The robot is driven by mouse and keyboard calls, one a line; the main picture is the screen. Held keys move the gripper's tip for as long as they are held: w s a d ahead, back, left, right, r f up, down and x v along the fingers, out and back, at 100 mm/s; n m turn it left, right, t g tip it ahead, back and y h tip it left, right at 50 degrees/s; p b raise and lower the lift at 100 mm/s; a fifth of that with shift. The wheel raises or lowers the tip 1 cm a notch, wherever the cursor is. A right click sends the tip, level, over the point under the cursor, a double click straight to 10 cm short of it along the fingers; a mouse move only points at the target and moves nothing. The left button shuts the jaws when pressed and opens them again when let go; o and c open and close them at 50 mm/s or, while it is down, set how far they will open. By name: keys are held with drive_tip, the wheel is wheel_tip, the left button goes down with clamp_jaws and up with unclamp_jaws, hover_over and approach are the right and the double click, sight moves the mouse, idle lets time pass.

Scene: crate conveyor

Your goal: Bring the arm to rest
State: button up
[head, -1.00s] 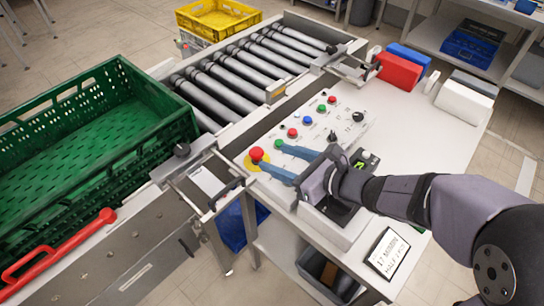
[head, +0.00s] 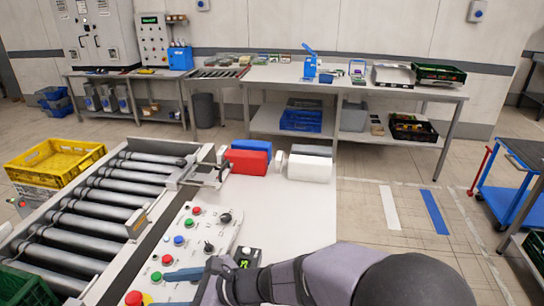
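My gripper (head: 176,288) shows at the lower edge of the head view, over the control panel at the front of the white table. Its two blue fingers point left and are spread apart, with nothing seen between them. A red mushroom button (head: 134,298) sits just left of the fingertips; I cannot tell whether they touch it. My dark arm reaches in from the bottom right and hides part of the table. The control panel (head: 222,232) carries red, green and blue buttons and black knobs.
The roller conveyor (head: 122,190) lies to the left, with a yellow crate (head: 56,160) beyond it and a green crate (head: 22,288) at the lower left corner. Red (head: 246,163) and white (head: 310,167) blocks stand at the table's back. A blue cart (head: 508,190) stands far right.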

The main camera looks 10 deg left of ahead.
drive_tip(key=w+d+n+t+h+p, duration=0.1)
drive_tip(key=w+d+n+h, duration=0.2)
drive_tip(key=w+d, duration=0.5)
drive_tip(key=w+d+n+h, duration=0.25)
drive_tip(key=w+d, duration=0.25)
drive_tip(key=d, duration=0.7)
drive_tip(key=s+d+f+n, duration=0.1)
drive_tip(key=d, duration=0.1)
drive_tip(key=s+d+f+n+h, duration=0.1)
drive_tip(key=d, duration=0.2)
drive_tip(key=s+d+f+n+h, duration=0.1)
drive_tip(key=d, duration=0.2)
drive_tip(key=shift+s+f+n+h, duration=0.1)
drive_tip(key=shift+s+n+h, duration=0.15)
drive_tip(key=shift+n, duration=0.1)
drive_tip(key=s+d+f+n+h, duration=0.2)
drive_tip(key=s+d+f+n, duration=0.1)
drive_tip(key=s+d, duration=0.3)
drive_tip(key=s+d+f+n+h, duration=0.3)
drive_tip(key=s+d+n, duration=0.2)
drive_tip(key=d, duration=0.5)
drive_tip(key=shift+s+g, duration=0.4)
drive_tip(key=shift+s, duration=0.55)
drive_tip(key=shift+f, duration=0.1)
